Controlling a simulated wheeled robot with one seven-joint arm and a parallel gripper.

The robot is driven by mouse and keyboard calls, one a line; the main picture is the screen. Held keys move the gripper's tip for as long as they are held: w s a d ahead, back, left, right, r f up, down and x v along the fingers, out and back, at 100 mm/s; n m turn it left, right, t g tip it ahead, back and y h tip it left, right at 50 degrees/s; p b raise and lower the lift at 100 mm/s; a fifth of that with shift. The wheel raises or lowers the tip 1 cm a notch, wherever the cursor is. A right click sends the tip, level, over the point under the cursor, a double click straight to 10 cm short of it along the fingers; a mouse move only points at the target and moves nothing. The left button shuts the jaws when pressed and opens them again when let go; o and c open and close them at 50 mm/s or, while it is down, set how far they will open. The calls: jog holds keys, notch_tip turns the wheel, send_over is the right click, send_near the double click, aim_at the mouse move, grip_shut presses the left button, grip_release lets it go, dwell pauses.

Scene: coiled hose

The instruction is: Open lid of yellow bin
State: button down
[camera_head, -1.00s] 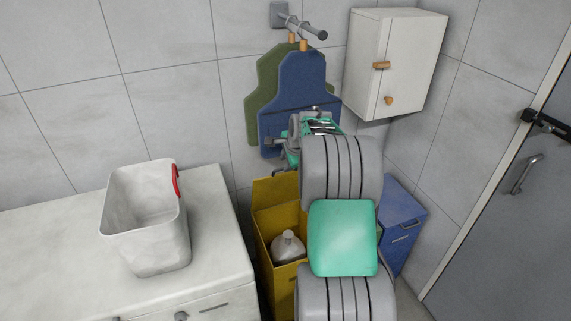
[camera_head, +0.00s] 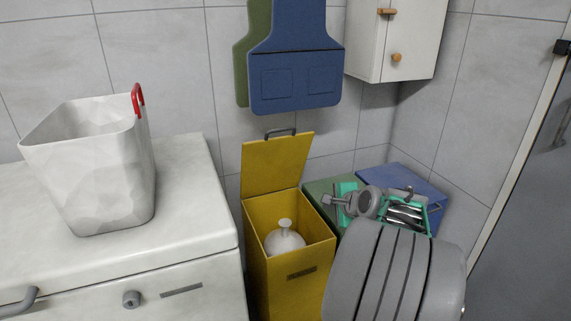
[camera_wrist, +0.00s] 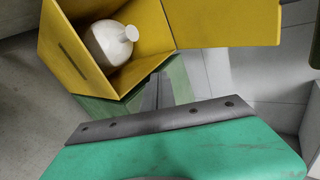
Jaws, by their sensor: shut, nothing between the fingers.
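The yellow bin (camera_head: 281,285) stands on the floor beside the white counter. Its yellow lid (camera_head: 277,165) stands raised at the back, with a dark handle (camera_head: 280,132) on its top edge. A white round bottle (camera_head: 284,238) sits inside the open bin. The wrist view also shows the bin (camera_wrist: 75,60), its lid (camera_wrist: 225,22) and the bottle (camera_wrist: 110,42). My gripper (camera_head: 345,198) is to the right of the bin, over the green bin, apart from the lid. It is shut and empty. My arm hides part of the bins on the right.
A green bin (camera_head: 318,191) and a blue bin (camera_head: 402,178) stand to the right. The white counter (camera_head: 190,228) on the left bears a white basket (camera_head: 95,185) with a red handle. A grey door is far right.

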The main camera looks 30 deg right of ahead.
jog(key=w+a+r+n+t+y+p, duration=0.1)
jog(key=w+a+r+t, duration=0.25)
jog(key=a, duration=0.45)
notch_tip(320, 180, up, 10)
jog(key=s+t+h, duration=0.1)
jog(key=t+h, duration=0.2)
jog(key=t, duration=0.3)
jog(key=w+d+r+n, duration=0.1)
jog(key=w+d+r, duration=0.1)
jog(key=w, duration=1.1)
jog(key=shift+w+d+r+b, duration=0.25)
jog(key=shift+d+b, duration=0.2)
jog(key=shift+d, duration=0.35)
jog(key=shift+w+g, duration=0.1)
jog(key=shift+g, duration=0.15)
